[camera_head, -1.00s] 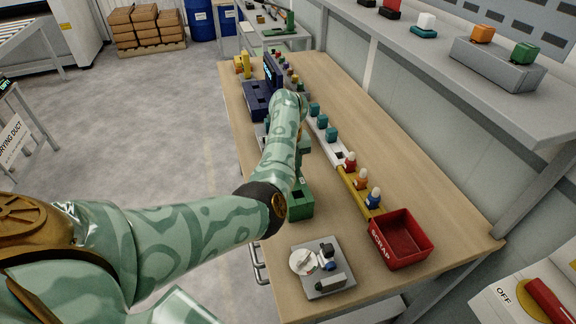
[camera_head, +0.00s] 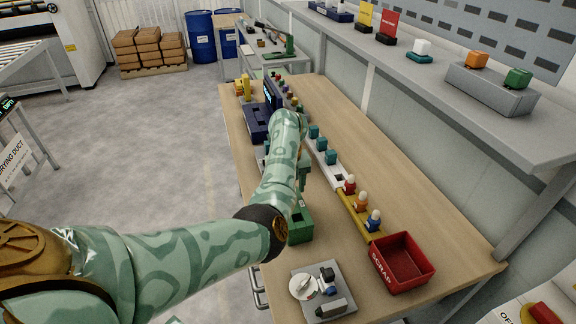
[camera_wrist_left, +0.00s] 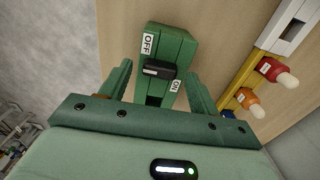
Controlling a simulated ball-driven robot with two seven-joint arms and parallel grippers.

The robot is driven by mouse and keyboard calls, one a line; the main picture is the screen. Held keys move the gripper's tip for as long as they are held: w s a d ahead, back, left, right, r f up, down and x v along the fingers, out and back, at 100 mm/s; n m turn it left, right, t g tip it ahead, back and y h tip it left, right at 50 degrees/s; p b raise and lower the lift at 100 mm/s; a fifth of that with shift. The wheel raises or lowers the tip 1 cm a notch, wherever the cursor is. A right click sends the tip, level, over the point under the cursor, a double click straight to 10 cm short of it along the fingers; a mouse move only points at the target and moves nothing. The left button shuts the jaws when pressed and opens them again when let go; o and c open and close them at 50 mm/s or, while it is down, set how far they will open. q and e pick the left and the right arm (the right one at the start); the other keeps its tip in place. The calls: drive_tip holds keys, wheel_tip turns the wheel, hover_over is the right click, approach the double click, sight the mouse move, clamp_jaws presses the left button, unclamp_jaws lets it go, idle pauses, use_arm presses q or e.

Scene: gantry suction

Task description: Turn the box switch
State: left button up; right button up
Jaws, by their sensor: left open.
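The green box switch (camera_wrist_left: 165,50) is under my left wrist, with an OFF label on its far left and an ON label near its right side. Its black knob (camera_wrist_left: 158,70) lies roughly crosswise in the picture. In the head view the green box (camera_head: 300,228) sits on the wooden bench, partly hidden by my forearm. My left gripper (camera_wrist_left: 160,72) is open, its two fingers apart on either side of the knob in the wrist view. Whether they touch it I cannot tell. In the head view the left gripper (camera_head: 304,178) is largely hidden behind the arm. My right gripper is not in view.
A yellow and white rail (camera_head: 358,212) with several coloured pegs runs along the box's right. A red scrap bin (camera_head: 402,262) and a grey plate with a white dial (camera_head: 322,292) stand nearer. A dark blue device (camera_head: 256,122) is beyond. The bench right of the rail is clear.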

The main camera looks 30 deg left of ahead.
use_arm(q)
wheel_tip(320, 180, up, 15)
drive_tip(key=p, duration=0.4)
